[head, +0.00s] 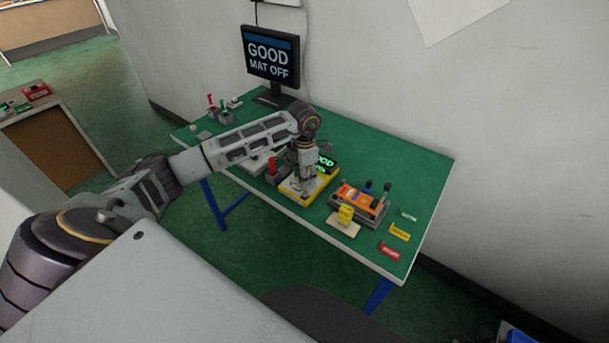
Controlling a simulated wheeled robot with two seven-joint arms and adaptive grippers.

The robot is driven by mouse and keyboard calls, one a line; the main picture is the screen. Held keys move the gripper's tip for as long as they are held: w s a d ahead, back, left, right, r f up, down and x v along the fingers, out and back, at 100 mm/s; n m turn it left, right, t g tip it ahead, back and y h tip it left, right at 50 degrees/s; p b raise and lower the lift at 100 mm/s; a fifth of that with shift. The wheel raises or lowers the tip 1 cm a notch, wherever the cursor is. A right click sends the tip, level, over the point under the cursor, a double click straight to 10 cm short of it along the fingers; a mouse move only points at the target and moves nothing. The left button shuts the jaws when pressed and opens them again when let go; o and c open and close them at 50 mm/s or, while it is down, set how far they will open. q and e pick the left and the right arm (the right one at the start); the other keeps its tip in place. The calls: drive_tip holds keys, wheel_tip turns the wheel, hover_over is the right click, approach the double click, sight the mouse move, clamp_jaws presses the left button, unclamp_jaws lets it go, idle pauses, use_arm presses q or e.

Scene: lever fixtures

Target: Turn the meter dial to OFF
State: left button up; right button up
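A yellow device (293,193), which looks like the meter, lies near the front edge of the green table (410,168). My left arm comes in from the left, and my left gripper (307,180) points down over the device's face. The gripper covers most of the face, so the dial and its setting are hidden. Whether the fingers touch the dial or are closed cannot be made out at this size. My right gripper is out of view.
A monitor (271,55) at the back reads GOOD, MAT OFF. A small green-lit display (325,162) and a red-handled lever (271,167) stand beside the device. An orange unit (359,198) and a yellow block (345,214) are to its right. The right rear tabletop is clear.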

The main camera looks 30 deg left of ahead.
use_arm(q)
drive_tip(key=shift+f, duration=0.1)
drive_tip(key=shift+c, duration=0.3)
clamp_jaws()
drive_tip(key=shift+n, duration=0.5)
drive_tip(key=n, duration=0.3)
drive_tip(key=shift+a+b, duration=0.1)
drive_tip(key=shift+b, duration=0.25)
drive_tip(key=shift+a+n, duration=0.1)
drive_tip(key=shift+n, duration=2.4)
drive_tip(key=shift+o, duration=0.3)
unclamp_jaws()
